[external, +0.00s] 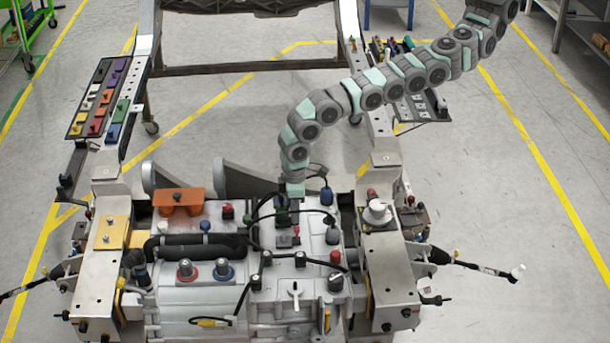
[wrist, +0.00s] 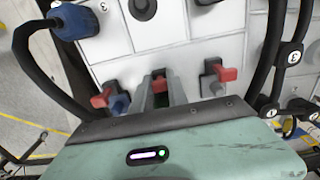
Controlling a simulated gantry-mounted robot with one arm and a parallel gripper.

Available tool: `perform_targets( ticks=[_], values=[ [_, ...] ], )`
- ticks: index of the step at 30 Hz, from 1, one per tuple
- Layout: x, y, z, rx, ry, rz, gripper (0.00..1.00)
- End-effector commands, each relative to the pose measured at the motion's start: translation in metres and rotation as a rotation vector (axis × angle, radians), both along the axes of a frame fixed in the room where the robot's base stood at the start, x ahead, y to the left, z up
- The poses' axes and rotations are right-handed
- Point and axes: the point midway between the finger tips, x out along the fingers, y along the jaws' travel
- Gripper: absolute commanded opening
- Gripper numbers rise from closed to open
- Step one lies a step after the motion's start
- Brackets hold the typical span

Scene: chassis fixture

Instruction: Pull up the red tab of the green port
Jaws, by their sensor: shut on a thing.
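My gripper (wrist: 163,92) reaches down over the white top of the chassis block. In the wrist view its two grey fingers close around a small red tab (wrist: 159,80), which shows between them. The port under this tab is mostly hidden by the fingers and my wrist housing, so its colour is hard to tell there.
Beside the gripped tab, a red tab (wrist: 103,98) sits by a blue port (wrist: 120,104) at left, and another red tab (wrist: 227,74) sits at right. A blue plug (wrist: 74,20) and black cables loop close around my gripper.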

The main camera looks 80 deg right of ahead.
Motion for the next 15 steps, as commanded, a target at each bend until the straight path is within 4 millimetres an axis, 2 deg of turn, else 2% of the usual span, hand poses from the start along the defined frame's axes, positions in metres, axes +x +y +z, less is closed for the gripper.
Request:
perform_targets(
  ticks=[15],
  values=[
    [0.0, -0.0002, 0.0052, 0.0, 0.0, 0.0, 0.0]
  ],
)
